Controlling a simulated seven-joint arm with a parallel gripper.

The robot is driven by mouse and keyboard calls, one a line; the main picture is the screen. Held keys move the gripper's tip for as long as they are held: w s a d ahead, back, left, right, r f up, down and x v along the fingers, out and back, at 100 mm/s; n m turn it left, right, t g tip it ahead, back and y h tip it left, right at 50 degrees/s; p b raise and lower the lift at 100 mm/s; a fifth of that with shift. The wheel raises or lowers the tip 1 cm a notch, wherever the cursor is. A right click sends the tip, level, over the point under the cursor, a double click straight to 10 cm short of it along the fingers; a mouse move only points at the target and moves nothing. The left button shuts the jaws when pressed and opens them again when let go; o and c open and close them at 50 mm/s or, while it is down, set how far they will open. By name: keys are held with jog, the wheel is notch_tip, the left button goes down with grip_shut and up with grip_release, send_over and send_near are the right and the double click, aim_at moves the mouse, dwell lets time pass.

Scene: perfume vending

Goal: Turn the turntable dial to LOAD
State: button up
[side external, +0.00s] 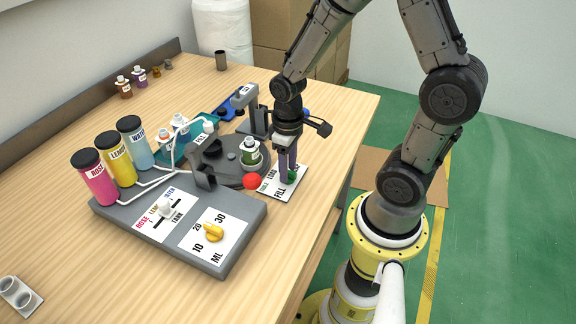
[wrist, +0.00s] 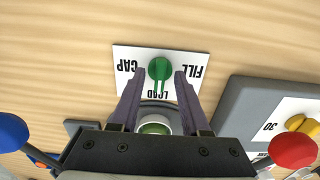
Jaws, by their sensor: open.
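The green turntable dial (wrist: 160,69) sits on a white plate (wrist: 126,57) marked CAP, LOAD and FILL. In the wrist view, narrow green strips run from the dial toward the LOAD word; the exact pointer angle is hard to tell. My gripper (wrist: 159,76) is open, with its purple fingers on either side of the dial; I cannot tell whether they touch it. In the side view the dial (side external: 292,176) is partly hidden behind my fingers. The dark grey turntable (side external: 216,167) stands beside the plate and carries a bottle with green contents (side external: 250,155).
A red ball-shaped knob (side external: 252,182) is close left of my gripper. The grey dosing console (side external: 150,218) has a yellow ML knob (side external: 213,232) and a tank slider. Pink, yellow and blue tanks (side external: 117,157) stand behind it. The table's right edge is near the dial plate.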

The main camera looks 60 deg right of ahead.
notch_tip(320, 180, up, 14)
dwell(0.6)
jog(key=s+a+r+t, duration=0.4)
jog(key=s+r+t, duration=0.1)
jog(key=s, duration=0.4)
jog(key=shift+a+r+t, duration=0.25)
jog(key=shift+r+t, duration=0.05)
jog(key=shift+r, duration=0.2)
